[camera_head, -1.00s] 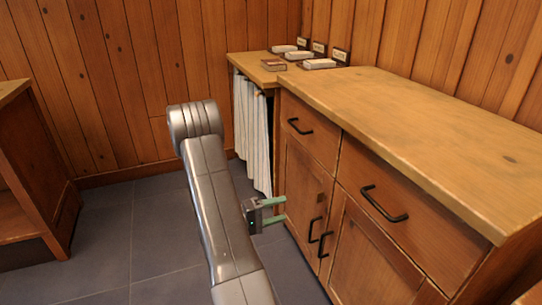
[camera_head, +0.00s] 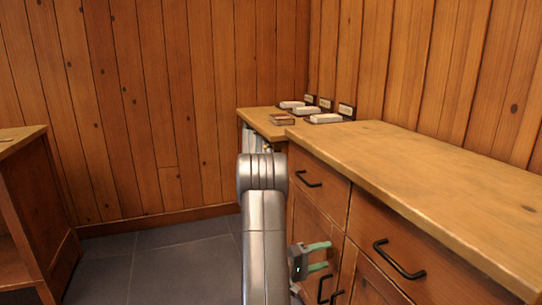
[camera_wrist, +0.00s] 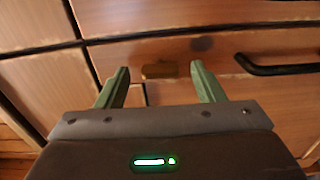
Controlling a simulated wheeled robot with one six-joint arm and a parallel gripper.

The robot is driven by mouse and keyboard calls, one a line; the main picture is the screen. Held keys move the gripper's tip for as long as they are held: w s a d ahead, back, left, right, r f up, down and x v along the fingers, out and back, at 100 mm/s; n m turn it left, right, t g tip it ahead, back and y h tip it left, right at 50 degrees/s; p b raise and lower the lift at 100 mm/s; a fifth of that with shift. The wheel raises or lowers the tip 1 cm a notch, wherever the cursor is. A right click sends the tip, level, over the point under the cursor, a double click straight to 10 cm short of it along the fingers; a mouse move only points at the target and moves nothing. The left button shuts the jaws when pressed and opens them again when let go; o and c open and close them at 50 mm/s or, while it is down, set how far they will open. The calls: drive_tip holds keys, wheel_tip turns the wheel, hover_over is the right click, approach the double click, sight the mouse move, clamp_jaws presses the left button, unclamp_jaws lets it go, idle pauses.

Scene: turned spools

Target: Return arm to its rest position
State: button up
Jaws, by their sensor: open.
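My gripper (camera_head: 322,257) is in front of the wooden cabinet (camera_head: 318,205), low on its face, with its two green fingers apart and nothing between them. My grey arm runs up the middle of the head view, left of the gripper. In the wrist view my gripper (camera_wrist: 160,85) shows its green fingers spread, with the cabinet front and a small brown patch (camera_wrist: 160,70) beyond the gap. I cannot tell how far the fingertips are from the cabinet.
Dark drawer handles (camera_head: 398,262) stick out from the cabinet front. The long wooden countertop (camera_head: 430,170) is bare. Several white items (camera_head: 326,118) and a small brown box (camera_head: 282,120) stand at the far end. Another wooden unit (camera_head: 35,215) is at left; tiled floor (camera_head: 165,262) lies clear between.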

drive_tip(key=shift+w+d, duration=0.25)
drive_tip(key=shift+d, duration=0.45)
drive_tip(key=shift+a, duration=0.15)
